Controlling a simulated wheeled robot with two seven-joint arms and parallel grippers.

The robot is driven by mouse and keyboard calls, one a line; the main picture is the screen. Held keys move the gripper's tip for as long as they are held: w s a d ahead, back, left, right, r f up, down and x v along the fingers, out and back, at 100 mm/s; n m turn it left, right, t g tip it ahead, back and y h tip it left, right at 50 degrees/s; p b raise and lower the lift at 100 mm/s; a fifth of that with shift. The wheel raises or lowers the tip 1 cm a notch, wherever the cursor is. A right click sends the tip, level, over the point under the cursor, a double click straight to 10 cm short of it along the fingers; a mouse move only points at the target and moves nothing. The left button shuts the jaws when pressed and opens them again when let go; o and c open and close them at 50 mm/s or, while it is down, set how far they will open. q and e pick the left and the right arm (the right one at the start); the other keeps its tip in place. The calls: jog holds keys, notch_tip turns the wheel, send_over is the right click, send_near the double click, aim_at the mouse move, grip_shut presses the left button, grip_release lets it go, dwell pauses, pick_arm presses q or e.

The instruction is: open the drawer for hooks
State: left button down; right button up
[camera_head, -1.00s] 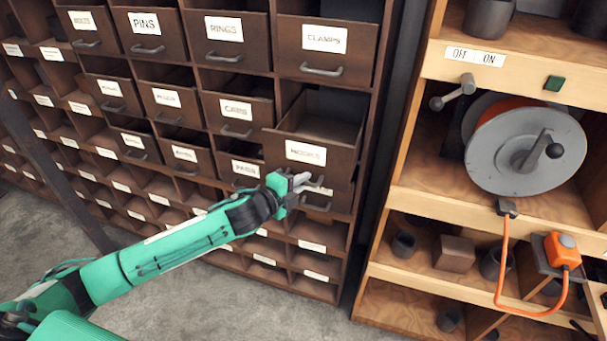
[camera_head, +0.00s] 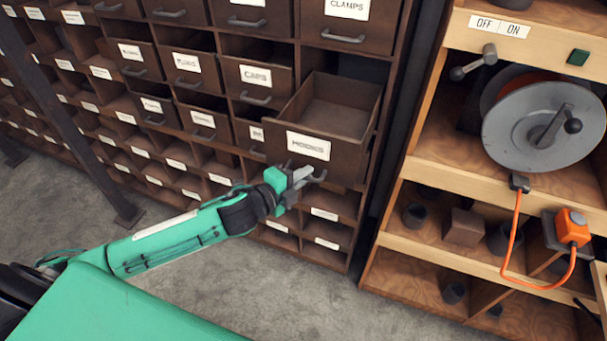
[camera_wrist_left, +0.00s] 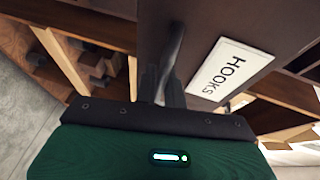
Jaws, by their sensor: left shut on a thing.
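The hooks drawer (camera_head: 330,130) is a dark brown drawer with a white label, pulled well out of the cabinet; its inside shows and looks empty. In the left wrist view the label (camera_wrist_left: 231,72) reads HOOKS, and the drawer front fills the upper middle. My left gripper (camera_head: 300,178) is at the lower edge of the drawer front, shut on the drawer's curved handle (camera_head: 317,177). In the left wrist view the fingers partly hide the handle. My right gripper is not in any view.
Other labelled drawers, such as CAPS (camera_head: 256,77) and CLAMPS (camera_head: 346,12), surround it in the cabinet. A wooden shelf (camera_head: 425,165) with a cable reel (camera_head: 540,128) stands close on the right. Grey floor (camera_head: 270,300) is free in front.

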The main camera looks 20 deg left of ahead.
pick_arm(q)
jog(key=c, duration=1.8)
grip_release()
jog(key=shift+o, duration=0.2)
jog(key=shift+a, duration=0.1)
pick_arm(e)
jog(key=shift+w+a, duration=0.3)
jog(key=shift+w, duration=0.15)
